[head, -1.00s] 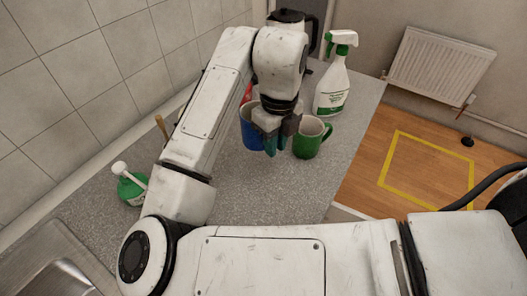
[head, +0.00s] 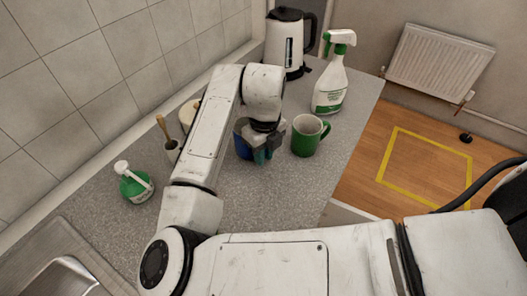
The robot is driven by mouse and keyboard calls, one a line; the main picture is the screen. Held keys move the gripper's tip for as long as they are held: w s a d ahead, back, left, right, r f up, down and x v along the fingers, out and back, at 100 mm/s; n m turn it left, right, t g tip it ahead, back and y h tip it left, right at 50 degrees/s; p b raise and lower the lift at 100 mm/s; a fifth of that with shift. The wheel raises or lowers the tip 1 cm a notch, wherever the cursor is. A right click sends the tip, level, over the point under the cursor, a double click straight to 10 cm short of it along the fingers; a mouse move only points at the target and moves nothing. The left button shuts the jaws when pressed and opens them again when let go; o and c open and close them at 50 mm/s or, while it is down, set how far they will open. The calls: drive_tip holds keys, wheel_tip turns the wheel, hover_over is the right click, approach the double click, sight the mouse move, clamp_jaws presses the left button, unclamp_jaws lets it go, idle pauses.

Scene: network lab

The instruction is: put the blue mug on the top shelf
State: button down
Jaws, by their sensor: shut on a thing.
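The blue mug (head: 242,146) stands on the grey worktop, mostly hidden behind my gripper and wrist; only a strip of its side shows. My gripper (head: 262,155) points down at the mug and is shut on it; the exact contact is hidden. I cannot tell whether the mug's base touches the worktop. The top shelf is not in view.
A green mug (head: 306,136) stands close on the right. A spray bottle (head: 330,85) and a kettle (head: 285,45) stand behind. A green bottle with a white top (head: 133,185) and a brush holder (head: 173,150) are left. The sink (head: 65,280) is at front left.

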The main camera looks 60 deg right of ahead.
drive_tip(key=shift+f, duration=0.2)
drive_tip(key=c, duration=1)
unclamp_jaws()
drive_tip(key=shift+r, duration=0.1)
drive_tip(key=shift+c, duration=0.2)
